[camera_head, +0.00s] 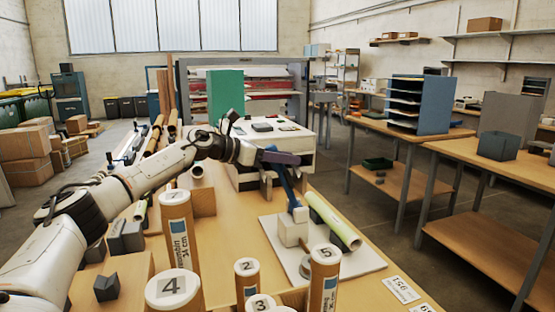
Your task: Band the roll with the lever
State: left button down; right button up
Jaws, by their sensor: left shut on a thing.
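A blue lever (287,188) rises at a tilt from a pale block (291,231) on a white board (358,268). My left gripper (272,155) reaches in from the left and is shut on the lever's upper end, which it partly hides. A pale green roll (333,221) lies on the board, just right of the block and lever. I cannot make out a band on the roll. My right gripper is not in view.
Numbered cardboard tubes, such as tube 4 (173,293), tube 5 (323,280) and tube 7 (178,230), stand on the near bench. A white machine (270,137) stands behind the lever. Shelved tables (495,185) stand to the right, across open floor.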

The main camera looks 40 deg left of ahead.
aim_at(268, 148)
pick_arm(q)
jog(key=w, duration=0.1)
jog(key=w+d+g, duration=0.1)
jog(key=w+d+g+y, duration=0.1)
jog(key=shift+w+r, duration=0.15)
jog(key=shift+w, duration=0.05)
jog(key=c, duration=1.4)
grip_release()
jog(key=shift+a, duration=0.15)
jog(key=b+v, duration=0.1)
jog(key=v, duration=0.9)
jog(key=shift+r+b, duration=0.2)
jog(key=shift+b, duration=0.1)
